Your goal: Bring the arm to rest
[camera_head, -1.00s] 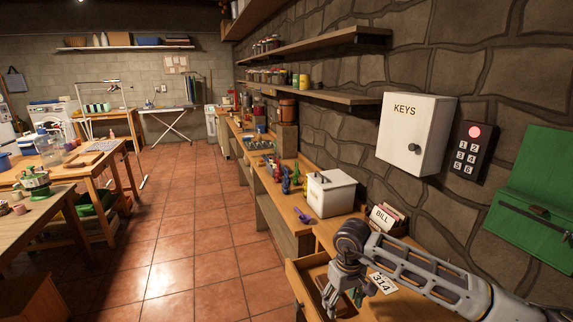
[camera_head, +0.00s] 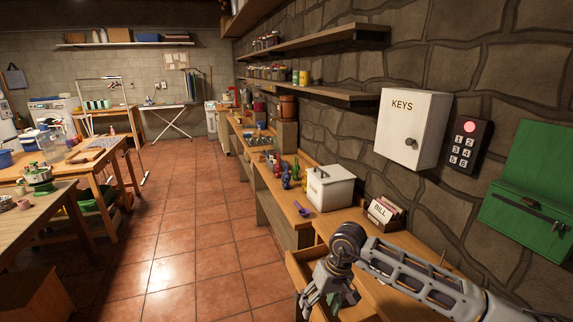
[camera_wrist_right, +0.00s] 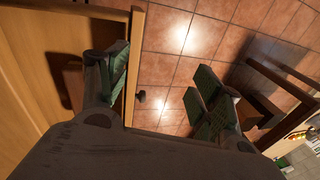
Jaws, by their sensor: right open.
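My right arm comes in from the lower right of the head view. Its gripper (camera_head: 326,296) hangs over the front of an open wooden drawer (camera_head: 296,266) under the workbench. In the right wrist view the gripper (camera_wrist_right: 158,72) is open, with green-padded fingers wide apart and nothing held. One finger is over the drawer's inside and the other over the tiled floor. The drawer front (camera_wrist_right: 137,50) with its dark knob (camera_wrist_right: 141,96) shows between them. I cannot tell whether a finger touches it. My left gripper is not in view.
On the bench stand a white box (camera_head: 330,188) and a BILL card holder (camera_head: 383,213). A KEYS cabinet (camera_head: 411,128), a keypad (camera_head: 469,145) and a green box (camera_head: 530,195) are on the stone wall. The floor aisle (camera_head: 190,230) is clear.

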